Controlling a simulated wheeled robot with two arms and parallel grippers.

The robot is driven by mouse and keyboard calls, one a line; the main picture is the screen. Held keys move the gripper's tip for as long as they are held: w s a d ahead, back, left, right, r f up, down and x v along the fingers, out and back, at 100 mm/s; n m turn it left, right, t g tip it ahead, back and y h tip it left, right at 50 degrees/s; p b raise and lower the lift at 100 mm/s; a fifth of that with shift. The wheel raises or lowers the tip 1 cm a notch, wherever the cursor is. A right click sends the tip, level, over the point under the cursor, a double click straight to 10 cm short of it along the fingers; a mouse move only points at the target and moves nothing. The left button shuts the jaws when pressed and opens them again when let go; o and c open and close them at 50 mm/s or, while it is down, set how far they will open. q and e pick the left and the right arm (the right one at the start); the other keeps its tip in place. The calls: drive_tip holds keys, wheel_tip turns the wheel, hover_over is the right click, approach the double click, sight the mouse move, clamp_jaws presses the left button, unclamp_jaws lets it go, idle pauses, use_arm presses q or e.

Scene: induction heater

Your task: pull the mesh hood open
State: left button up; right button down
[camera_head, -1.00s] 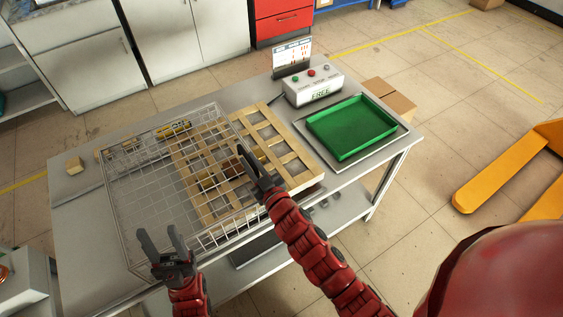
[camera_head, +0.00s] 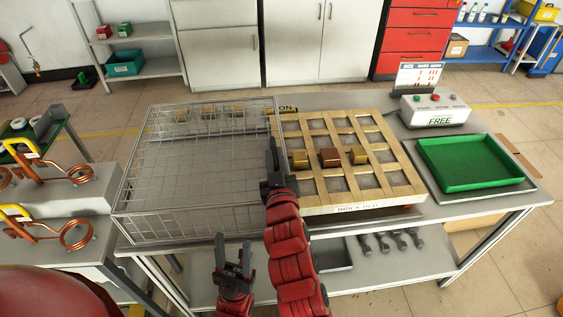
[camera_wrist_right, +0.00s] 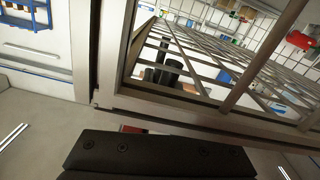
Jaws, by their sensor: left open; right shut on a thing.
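The mesh hood (camera_head: 190,165), a grey wire cage, sits on the left half of the table. Its right edge lies beside the left edge of the slatted brick bed (camera_head: 375,200), which is uncovered. My right gripper (camera_head: 272,158) is shut on the hood's right edge; the exact grip is partly hidden by the fingers. In the right wrist view the hood's frame and mesh (camera_wrist_right: 200,115) fill the upper right, close to a dark finger (camera_wrist_right: 155,155). My left gripper (camera_head: 233,255) is open and empty, low in front of the table's front edge.
A few metal cubes (camera_head: 329,157) rest on the bed; more blocks (camera_head: 210,111) lie behind the hood's mesh. A control box (camera_head: 436,110) and green tray (camera_head: 470,163) stand at right. A stand with copper coils (camera_head: 75,235) is close to the table's left.

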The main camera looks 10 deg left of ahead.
drive_tip(key=shift+f, duration=0.1)
drive_tip(key=c, duration=0.8)
unclamp_jaws()
drive_tip(key=shift+c, duration=0.2)
drive_tip(key=b+v, duration=0.1)
drive_tip(key=v, duration=0.7)
drive_tip(key=shift+b, duration=0.3)
drive_tip(key=p+v, duration=0.8)
drive_tip(key=v, duration=0.1)
drive_tip(key=shift+s, duration=0.15)
